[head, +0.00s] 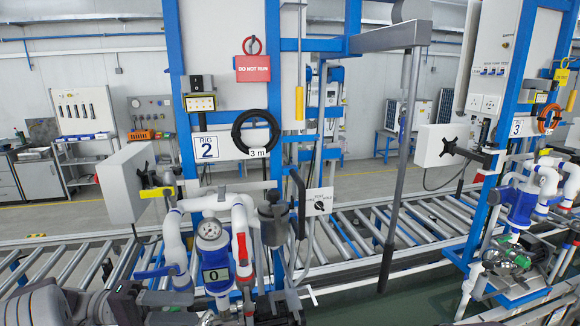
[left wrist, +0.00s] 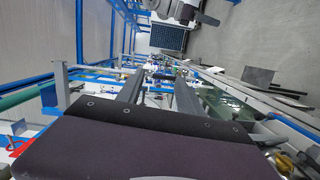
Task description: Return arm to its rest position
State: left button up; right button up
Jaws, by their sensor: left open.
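My left arm (head: 45,303) comes in along the bottom left edge of the head view, low in front of the Rig 2 station. My left gripper (head: 288,302) is at the bottom edge there, partly cut off, below the rig's pipework. In the left wrist view my left gripper (left wrist: 158,88) shows two dark fingers spread apart with nothing between them. The dark gripper body fills the lower part of that view. My right gripper is not in view.
The Rig 2 pump (head: 213,255) with its gauge and white pipes stands close by the left arm. A roller conveyor (head: 345,240) runs behind it. A grey post (head: 400,150) hangs down right of centre. Rig 3 (head: 525,205) stands at the right.

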pick_arm(q)
jog(key=s+d+f+m+g+y+b, duration=0.3)
jog(key=s+d+f+g+y+b, duration=0.5)
jog(key=s+d+f, duration=0.7)
jog(key=a+f+t+y, duration=0.4)
jog(key=a+f+y, duration=0.3)
jog(key=f, duration=0.4)
jog(key=w+a+f+n+t+y, duration=0.2)
jog(key=w+a+f+n+t, duration=0.1)
jog(key=w+a+t, duration=0.1)
jog(key=shift+w+a, duration=0.45)
jog(key=shift+w, duration=0.3)
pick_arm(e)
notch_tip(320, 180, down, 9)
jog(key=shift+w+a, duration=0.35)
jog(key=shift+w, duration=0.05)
pick_arm(q)
jog(key=shift+a, duration=0.1)
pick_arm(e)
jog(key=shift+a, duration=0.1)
